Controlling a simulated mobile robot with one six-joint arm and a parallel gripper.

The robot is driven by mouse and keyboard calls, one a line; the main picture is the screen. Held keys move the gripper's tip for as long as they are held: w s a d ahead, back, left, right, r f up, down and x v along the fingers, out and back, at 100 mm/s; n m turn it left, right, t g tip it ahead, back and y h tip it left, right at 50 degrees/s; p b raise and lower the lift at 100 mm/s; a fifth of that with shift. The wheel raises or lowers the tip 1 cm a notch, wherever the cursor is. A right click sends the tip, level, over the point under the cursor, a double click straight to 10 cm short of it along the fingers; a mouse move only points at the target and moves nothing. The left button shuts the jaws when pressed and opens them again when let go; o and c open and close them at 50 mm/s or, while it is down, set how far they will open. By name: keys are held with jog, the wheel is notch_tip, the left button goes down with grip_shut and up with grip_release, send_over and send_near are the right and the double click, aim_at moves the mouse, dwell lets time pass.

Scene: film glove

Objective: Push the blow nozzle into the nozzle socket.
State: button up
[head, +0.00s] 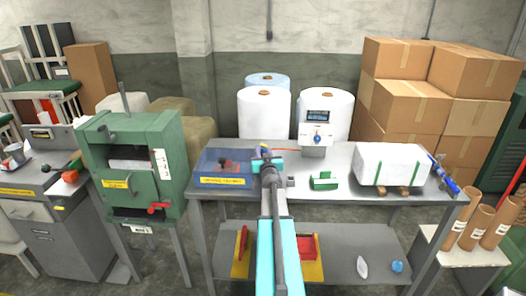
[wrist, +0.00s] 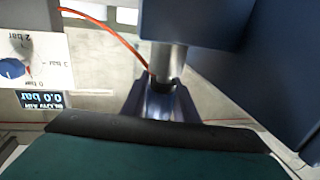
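My gripper (head: 266,158) is over the back left of the middle table, beside the blue box. In the wrist view one teal finger with a black pad (wrist: 155,130) crosses the bottom; the other finger cannot be made out, nor whether the gripper holds anything. Ahead of the pad is a grey metal cylinder with a dark tip (wrist: 168,62), under a dark blue block. It meets a blue-grey forked part (wrist: 160,104). An orange-red hose (wrist: 105,30) runs to this spot. I cannot tell surely which part is the nozzle and which the socket.
A white gauge unit (head: 317,125) stands behind, right of my gripper; its display (wrist: 40,99) reads 0.0 bar. The blue box (head: 215,158) is to the left. A green part (head: 322,181) and a white wrapped block (head: 390,164) are to the right. The table front is mostly clear.

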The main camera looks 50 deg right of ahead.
jog(key=o, duration=0.4)
jog(key=shift+f, duration=0.1)
jog(key=shift+s+f, duration=0.1)
jog(key=shift+b+v, duration=0.45)
jog(key=shift+v, duration=1.65)
jog(key=shift+b+v, duration=0.65)
jog(key=shift+v, duration=4.05)
jog(key=shift+a, duration=0.1)
